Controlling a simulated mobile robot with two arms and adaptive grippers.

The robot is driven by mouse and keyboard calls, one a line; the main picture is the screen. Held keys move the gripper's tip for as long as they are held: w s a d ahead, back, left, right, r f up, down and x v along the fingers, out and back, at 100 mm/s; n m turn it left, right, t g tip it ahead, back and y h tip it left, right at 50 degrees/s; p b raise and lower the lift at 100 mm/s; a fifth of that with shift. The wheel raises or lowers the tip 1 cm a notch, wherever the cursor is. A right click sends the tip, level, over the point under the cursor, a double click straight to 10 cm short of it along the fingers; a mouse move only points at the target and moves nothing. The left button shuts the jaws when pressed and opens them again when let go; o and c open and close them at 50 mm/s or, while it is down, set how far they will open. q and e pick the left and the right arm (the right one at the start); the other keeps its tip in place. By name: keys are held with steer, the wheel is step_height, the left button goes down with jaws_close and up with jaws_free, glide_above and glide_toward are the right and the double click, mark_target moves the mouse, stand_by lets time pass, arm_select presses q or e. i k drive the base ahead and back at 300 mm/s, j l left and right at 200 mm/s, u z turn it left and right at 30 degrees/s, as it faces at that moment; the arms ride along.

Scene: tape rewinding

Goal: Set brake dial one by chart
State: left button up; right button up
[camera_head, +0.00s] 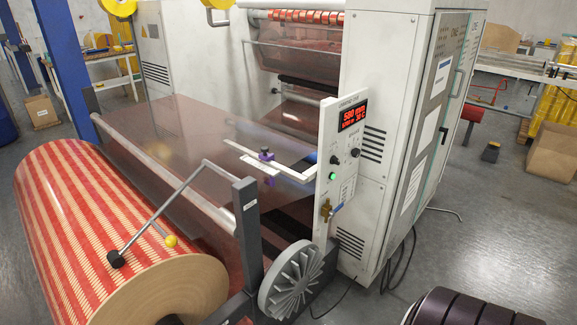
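A white control panel (326,215) stands upright on the front of the machine, right of centre. It carries a red lit display (353,116) whose upper line looks like 580 mm. Below the display are two small black dials, a left dial (334,160) and a right dial (355,152). I cannot tell which is brake dial one, and their settings are too small to read. A small printed label (347,189) sits lower on the panel, and white sheets (412,187) hang on the cabinet door; their text is unreadable. Neither of my grippers is in view.
A large red-striped roll (95,225) fills the left, with a lever ending in a black block (117,258) over it. A grey finned wheel (290,280) stands below the panel. Open floor (465,235) lies right of the cabinet; a dark roll (465,308) is at bottom right.

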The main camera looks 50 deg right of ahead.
mark_target(355, 153)
steer(key=z, duration=1.85)
steer(key=i+l+u, duration=0.2)
steer(key=l, duration=0.4)
steer(key=l+u, duration=0.2)
steer(key=l, duration=0.4)
steer(key=k, duration=0.05)
